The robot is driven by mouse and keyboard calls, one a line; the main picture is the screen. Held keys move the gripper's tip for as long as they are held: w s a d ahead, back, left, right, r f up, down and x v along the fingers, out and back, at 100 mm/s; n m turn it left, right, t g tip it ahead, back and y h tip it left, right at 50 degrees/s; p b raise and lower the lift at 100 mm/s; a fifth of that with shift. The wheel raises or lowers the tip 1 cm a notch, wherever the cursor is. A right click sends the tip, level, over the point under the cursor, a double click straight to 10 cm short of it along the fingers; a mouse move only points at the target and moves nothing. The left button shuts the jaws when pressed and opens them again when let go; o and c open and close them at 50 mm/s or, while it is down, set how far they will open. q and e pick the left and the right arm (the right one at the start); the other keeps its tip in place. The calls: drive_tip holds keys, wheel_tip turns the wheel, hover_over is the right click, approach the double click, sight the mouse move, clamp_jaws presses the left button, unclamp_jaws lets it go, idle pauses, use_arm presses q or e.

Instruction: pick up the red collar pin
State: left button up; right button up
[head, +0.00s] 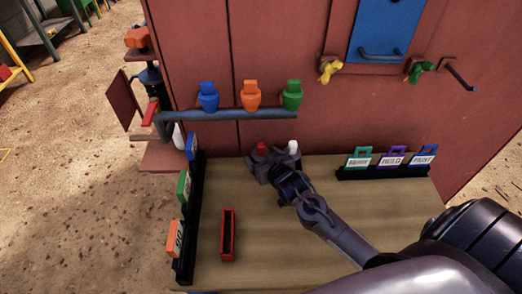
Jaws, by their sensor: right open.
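A small red piece (262,148), which looks like the red collar pin, shows at the back of the wooden table just beyond my right gripper. Its lower part is hidden by the gripper. My right gripper (270,168) is open, its fingers toward the back edge of the table, very close to the red piece. I cannot tell whether they touch or whether the piece is between the fingers. A small white piece (293,147) stands just right of it, partly hidden. My left gripper is not in view.
The wooden table (330,255) is largely clear. A narrow red open box (228,236) lies front left. Black racks with coloured tags stand left (190,225) and back right (385,172). A blue-grey pipe (240,114) with blue, orange and green pieces runs above the back edge.

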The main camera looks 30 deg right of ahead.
drive_tip(key=shift+x, duration=0.95)
drive_tip(key=c, duration=1)
drive_tip(key=shift+c, duration=0.9)
drive_tip(key=shift+r, duration=0.1)
